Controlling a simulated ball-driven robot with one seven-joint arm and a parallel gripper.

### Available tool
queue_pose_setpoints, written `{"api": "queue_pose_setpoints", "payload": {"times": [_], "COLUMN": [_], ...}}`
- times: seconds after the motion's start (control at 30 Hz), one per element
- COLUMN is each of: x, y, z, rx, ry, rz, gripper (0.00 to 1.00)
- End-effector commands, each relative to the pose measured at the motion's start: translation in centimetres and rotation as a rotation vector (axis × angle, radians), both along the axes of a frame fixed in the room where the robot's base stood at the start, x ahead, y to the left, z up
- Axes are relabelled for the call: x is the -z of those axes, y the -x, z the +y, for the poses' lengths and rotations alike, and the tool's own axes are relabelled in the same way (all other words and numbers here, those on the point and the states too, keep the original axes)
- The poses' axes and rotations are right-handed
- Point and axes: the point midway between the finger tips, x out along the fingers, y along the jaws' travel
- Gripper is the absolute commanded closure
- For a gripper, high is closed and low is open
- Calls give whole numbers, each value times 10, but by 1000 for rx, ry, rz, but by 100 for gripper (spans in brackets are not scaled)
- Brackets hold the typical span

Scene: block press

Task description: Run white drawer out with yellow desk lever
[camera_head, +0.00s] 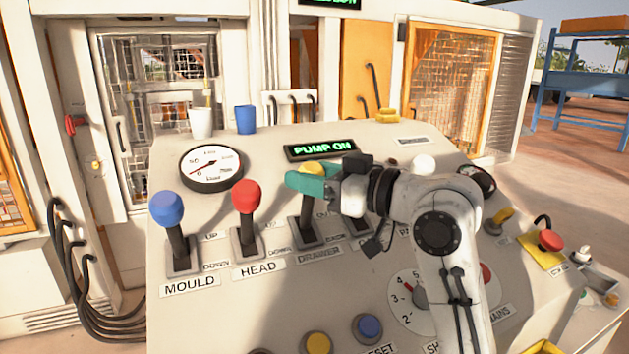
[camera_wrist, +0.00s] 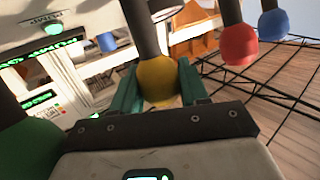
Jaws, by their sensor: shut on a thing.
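The yellow-knobbed desk lever (camera_head: 313,167) is third from the left on the control desk, above a partly covered label that seems to read DRAWER. My gripper (camera_head: 303,184) has its teal fingers around the yellow knob, coming in from the right. In the wrist view the yellow knob (camera_wrist: 158,82) sits between the two teal fingers of my gripper (camera_wrist: 160,88), which is shut on it. My gripper and arm hide part of the lever and its slot. I cannot pick out the white drawer with certainty in either view.
The red HEAD lever (camera_head: 246,197) and blue MOULD lever (camera_head: 167,209) stand left of my gripper. A lit display (camera_head: 320,148) reads PUMP ON behind it. A gauge (camera_head: 211,168), a white cup (camera_head: 200,122) and a blue cup (camera_head: 246,119) are at the desk's far left.

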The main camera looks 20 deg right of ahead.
Motion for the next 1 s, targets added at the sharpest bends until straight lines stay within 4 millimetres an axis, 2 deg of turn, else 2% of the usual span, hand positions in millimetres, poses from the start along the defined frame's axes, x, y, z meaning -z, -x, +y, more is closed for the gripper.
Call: {"api": "queue_pose_setpoints", "payload": {"times": [0.13, 0.17, 0.37, 0.73, 1.0], "x": [-3, -3, -2, -1, 1], "y": [1, 1, 1, 7, 45], "z": [-1, -1, -1, -5, -32], "rx": [2, 2, 2, 2, 4], "ry": [-1, -1, -1, -1, -1], "rz": [-7, -7, -5, -4, -7], "gripper": [100, 53, 34, 32, 32]}}
